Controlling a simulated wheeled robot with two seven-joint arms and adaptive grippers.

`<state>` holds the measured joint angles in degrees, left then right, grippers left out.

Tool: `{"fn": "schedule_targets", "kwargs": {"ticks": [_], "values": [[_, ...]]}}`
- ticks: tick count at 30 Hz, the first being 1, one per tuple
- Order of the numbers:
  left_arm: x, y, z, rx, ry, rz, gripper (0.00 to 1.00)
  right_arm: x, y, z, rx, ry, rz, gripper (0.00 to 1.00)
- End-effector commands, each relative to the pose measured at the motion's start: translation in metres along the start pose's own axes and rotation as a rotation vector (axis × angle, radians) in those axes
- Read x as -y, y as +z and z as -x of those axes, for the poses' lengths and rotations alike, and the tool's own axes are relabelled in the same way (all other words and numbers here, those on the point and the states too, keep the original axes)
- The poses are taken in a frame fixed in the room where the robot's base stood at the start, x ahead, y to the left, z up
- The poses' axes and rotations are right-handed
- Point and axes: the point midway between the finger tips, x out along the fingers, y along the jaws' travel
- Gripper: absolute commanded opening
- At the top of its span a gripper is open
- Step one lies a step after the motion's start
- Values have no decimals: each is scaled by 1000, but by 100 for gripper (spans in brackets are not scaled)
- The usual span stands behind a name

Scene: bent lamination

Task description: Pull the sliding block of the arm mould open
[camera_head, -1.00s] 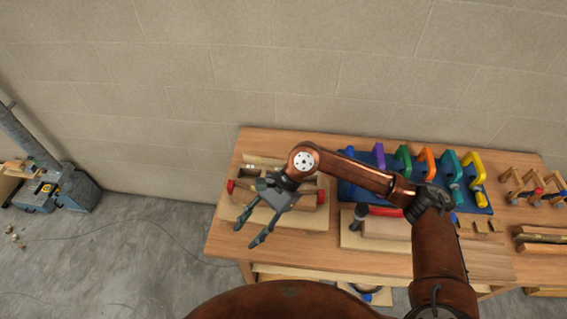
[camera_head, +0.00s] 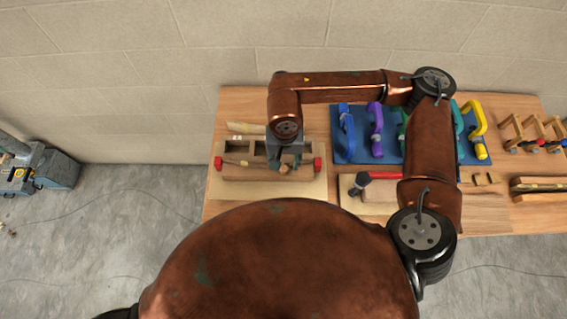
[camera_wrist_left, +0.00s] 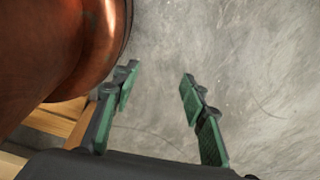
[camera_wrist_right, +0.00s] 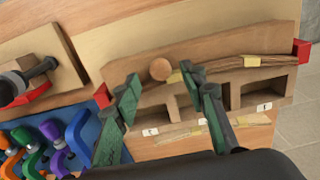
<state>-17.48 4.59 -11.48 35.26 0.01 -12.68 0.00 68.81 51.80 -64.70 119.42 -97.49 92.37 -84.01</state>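The arm mould, a wooden block form on a pale base board (camera_head: 240,190), lies at the left end of the bench, with red ends (camera_head: 218,162). In the right wrist view the mould (camera_wrist_right: 245,88) shows pockets along one side, a bent strip with yellow tape and a round wooden knob (camera_wrist_right: 161,70). The long wooden bar (camera_wrist_right: 220,48) carries the knob side. My right gripper (camera_wrist_right: 162,82) is open, its fingers on either side of the knob, without visible contact. In the head view it (camera_head: 288,160) is over the mould. My left gripper (camera_wrist_left: 158,78) is open and empty above the floor.
A blue rack (camera_head: 345,155) with several coloured clamps stands right of the mould. Wooden clamps (camera_head: 520,130) stand far right. Bare floor (camera_head: 130,215) lies left of the bench.

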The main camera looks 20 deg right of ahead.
Motion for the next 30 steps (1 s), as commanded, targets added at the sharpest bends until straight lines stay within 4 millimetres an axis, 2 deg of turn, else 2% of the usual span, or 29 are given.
{"fn": "schedule_targets", "kwargs": {"ticks": [6,16,30], "values": [[0,-9,3,-12,0,-1,40,1,0,-21,2,-1,0,39],[1,-12,2,-16,-1,-2,40,2,0,-24,1,-2,1,38],[1,-9,2,-12,-1,-1,40,2,0,-24,1,-2,1,6]]}}
